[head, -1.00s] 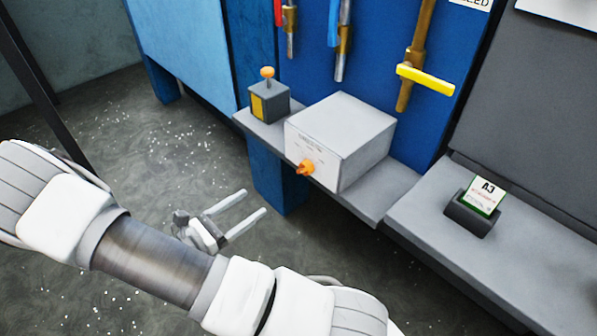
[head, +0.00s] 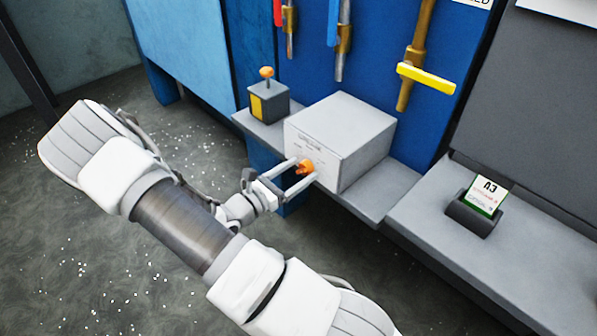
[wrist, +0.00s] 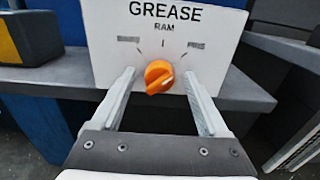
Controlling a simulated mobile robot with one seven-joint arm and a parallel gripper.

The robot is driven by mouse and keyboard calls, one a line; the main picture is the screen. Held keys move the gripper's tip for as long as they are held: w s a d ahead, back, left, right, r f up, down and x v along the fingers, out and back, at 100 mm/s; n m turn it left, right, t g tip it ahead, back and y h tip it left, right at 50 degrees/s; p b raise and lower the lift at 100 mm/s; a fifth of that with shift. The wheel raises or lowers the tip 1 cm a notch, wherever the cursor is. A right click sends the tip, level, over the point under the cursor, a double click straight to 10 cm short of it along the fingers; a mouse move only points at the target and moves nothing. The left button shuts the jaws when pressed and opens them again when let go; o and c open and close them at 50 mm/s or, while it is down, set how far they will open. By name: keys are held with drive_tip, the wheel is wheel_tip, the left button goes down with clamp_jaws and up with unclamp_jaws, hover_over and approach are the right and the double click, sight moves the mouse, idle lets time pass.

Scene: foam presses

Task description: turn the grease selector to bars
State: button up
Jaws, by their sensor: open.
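The grease selector is an orange knob (wrist: 159,77) on the front of a pale grey box (head: 340,125). In the wrist view the panel reads GREASE, with RAM above the knob and blurred marks to its left and right. The knob also shows in the head view (head: 306,167). My gripper (wrist: 160,85) is open, one finger on each side of the knob, with visible gaps between fingers and knob. It also shows in the head view (head: 301,171).
A grey box with an orange-topped lever (head: 268,95) stands on the same shelf (head: 385,200), left of the selector box. A yellow-handled valve (head: 424,80) is on the blue wall behind. A card holder marked A3 (head: 475,212) sits on the right-hand ledge.

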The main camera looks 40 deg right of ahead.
clamp_jaws()
idle(0.4)
drive_tip(key=shift+r+n+p, duration=0.1)
drive_tip(key=shift+n+p, duration=0.2)
drive_tip(key=shift+p, duration=0.2)
drive_tip(key=shift+r+n+p, duration=0.1)
drive_tip(key=shift+n+p, duration=0.9)
drive_tip(key=shift+p, duration=0.05)
drive_tip(key=n+p, duration=0.4)
drive_tip(key=n, duration=0.1)
drive_tip(key=shift+w, duration=0.15)
drive_tip(key=n, duration=0.1)
drive_tip(key=n+p, duration=0.1)
drive_tip(key=n, duration=0.1)
drive_tip(key=n+p, duration=0.1)
drive_tip(key=n, duration=0.1)
drive_tip(key=shift+f, duration=0.25)
drive_tip(key=n+p, duration=0.1)
drive_tip(key=n, duration=0.4)
drive_tip(key=shift+f+p, duration=0.15)
drive_tip(key=shift+p, duration=0.15)
